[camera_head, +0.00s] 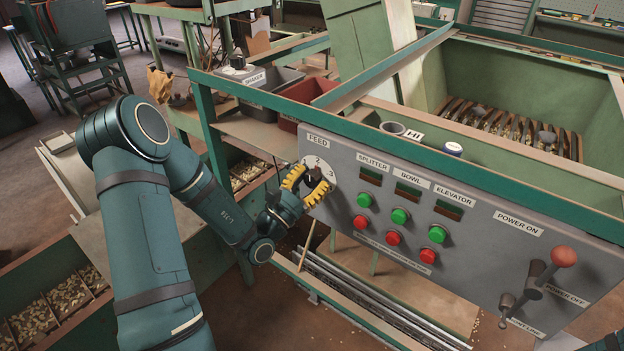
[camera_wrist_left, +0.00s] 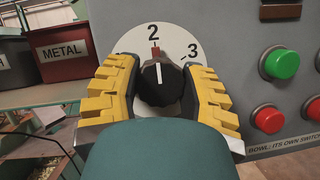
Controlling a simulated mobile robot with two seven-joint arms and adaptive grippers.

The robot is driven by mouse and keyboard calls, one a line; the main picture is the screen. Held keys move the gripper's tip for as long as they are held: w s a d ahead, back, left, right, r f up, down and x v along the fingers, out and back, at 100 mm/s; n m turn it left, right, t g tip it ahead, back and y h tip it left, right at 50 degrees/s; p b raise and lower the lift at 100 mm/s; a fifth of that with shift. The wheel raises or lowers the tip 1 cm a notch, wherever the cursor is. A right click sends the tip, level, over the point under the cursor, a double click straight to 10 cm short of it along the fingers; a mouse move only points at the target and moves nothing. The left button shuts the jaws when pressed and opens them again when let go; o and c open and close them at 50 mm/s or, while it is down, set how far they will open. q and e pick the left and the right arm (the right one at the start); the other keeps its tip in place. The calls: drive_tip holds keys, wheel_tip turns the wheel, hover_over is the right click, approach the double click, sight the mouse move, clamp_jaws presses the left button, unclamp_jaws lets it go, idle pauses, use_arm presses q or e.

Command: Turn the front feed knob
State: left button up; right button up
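The black feed knob (camera_wrist_left: 158,85) sits on a white round dial (camera_wrist_left: 184,44) with the numbers 2 and 3 showing. A red mark lies just below the 2, and a short white line on the knob's face stands nearly upright. In the head view the knob (camera_head: 310,177) is at the left end of the grey control panel, under the FEED label. My left gripper (camera_head: 305,186) has its yellow-and-black fingers on both sides of the knob, close against it. The fingers hide parts of the dial's sides. My right gripper is out of view.
Green buttons (camera_head: 400,216) and red buttons (camera_head: 393,238) sit right of the dial. A red-balled power lever (camera_head: 564,256) is at the panel's right. A green rail runs above the panel. A red METAL bin (camera_wrist_left: 60,52) stands left of the dial.

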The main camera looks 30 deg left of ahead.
use_arm(q)
drive_tip(key=shift+r+n+y+p, duration=0.1)
drive_tip(key=shift+n+y+p, duration=0.2)
drive_tip(key=shift+n+p, duration=0.2)
drive_tip(key=n+y+p, duration=0.1)
drive_tip(key=n+p, duration=0.1)
drive_tip(key=n, duration=0.1)
drive_tip(key=n+y+p, duration=0.2)
drive_tip(key=p, duration=0.1)
drive_tip(key=shift+r+n, duration=0.2)
drive_tip(key=shift+n, duration=0.2)
drive_tip(key=n+y+p, duration=0.2)
drive_tip(key=n+p, duration=0.2)
drive_tip(key=n+y+p, duration=0.2)
drive_tip(key=n+p, duration=0.2)
drive_tip(key=p, duration=0.1)
drive_tip(key=shift+n+g, duration=0.4)
drive_tip(key=shift+f+n+y+p, duration=0.2)
drive_tip(key=shift+n+y+p, duration=0.3)
drive_tip(key=shift+n+p, duration=0.35)
drive_tip(key=o, duration=1.2)
